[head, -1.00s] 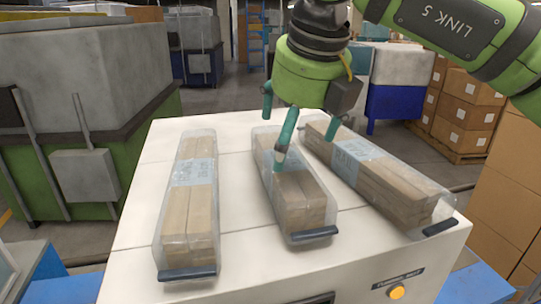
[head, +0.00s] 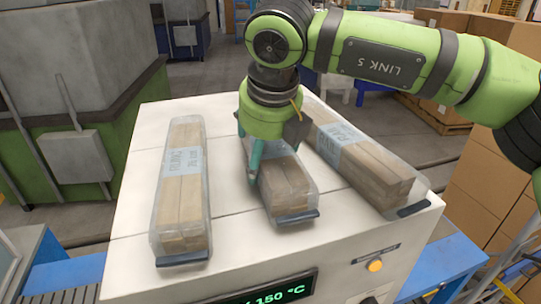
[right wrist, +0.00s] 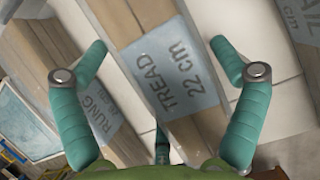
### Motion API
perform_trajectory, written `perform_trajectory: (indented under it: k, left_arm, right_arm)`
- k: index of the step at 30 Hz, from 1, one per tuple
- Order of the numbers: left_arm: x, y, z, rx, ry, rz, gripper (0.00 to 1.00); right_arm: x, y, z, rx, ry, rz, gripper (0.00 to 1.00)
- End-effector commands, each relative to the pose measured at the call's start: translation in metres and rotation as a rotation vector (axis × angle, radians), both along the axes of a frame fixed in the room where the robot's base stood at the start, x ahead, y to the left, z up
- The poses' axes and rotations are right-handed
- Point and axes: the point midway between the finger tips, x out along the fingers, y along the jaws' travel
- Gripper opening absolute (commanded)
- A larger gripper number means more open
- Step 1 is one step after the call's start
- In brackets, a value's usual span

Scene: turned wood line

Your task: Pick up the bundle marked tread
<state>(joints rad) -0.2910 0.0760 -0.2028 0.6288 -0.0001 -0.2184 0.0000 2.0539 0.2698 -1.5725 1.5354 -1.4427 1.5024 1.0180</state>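The bundle marked TREAD, 22 cm (right wrist: 172,82) shows large in the right wrist view, wrapped in clear film with a pale blue label. It is the middle of three wood bundles in the head view (head: 286,188), and its far part and label are hidden there by my right gripper. My right gripper (head: 264,168) is over this bundle with one teal finger down along its left side. In the right wrist view its fingers (right wrist: 159,45) are spread, one on each side of the bundle. I cannot tell whether they touch it. My left gripper is not in view.
The RUNG bundle (head: 182,205) lies to the left and the RAIL bundle (head: 365,165) to the right on the white machine top (head: 232,235). Bare strips of the top separate them. A panel with a 150 °C display (head: 270,298) is in front.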

Motion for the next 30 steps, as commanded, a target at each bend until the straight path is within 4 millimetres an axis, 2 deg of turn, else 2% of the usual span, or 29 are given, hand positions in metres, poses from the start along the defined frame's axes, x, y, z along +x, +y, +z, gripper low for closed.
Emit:
perform_trajectory:
  k: [1, 2, 3, 4, 17, 22, 25, 30]
  left_arm:
    - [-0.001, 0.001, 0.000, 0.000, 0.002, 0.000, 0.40]
    - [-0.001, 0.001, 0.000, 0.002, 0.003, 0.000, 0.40]
    - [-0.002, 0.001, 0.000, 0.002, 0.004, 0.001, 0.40]
    - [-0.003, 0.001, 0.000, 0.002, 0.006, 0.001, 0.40]
    - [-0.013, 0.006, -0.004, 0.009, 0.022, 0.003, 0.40]
    - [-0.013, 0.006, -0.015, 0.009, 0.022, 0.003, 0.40]
    - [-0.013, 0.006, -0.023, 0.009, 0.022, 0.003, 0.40]
    - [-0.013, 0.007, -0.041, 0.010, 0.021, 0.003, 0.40]
  right_arm:
    - [0.000, 0.000, 0.000, 0.000, 0.000, 0.000, 0.64]
    - [0.000, 0.000, 0.000, 0.000, 0.000, 0.000, 0.52]
    - [0.000, 0.000, 0.000, 0.000, 0.000, 0.000, 0.36]
    - [0.000, 0.000, 0.000, 0.000, 0.001, 0.000, 0.28]
    - [0.000, 0.000, 0.004, 0.000, 0.000, -0.002, 0.27]
    - [0.000, 0.000, 0.022, 0.003, -0.003, -0.002, 0.27]
    - [0.000, 0.001, 0.041, 0.004, -0.005, -0.002, 0.27]
    - [-0.008, -0.041, 0.062, 0.005, -0.005, -0.004, 0.27]
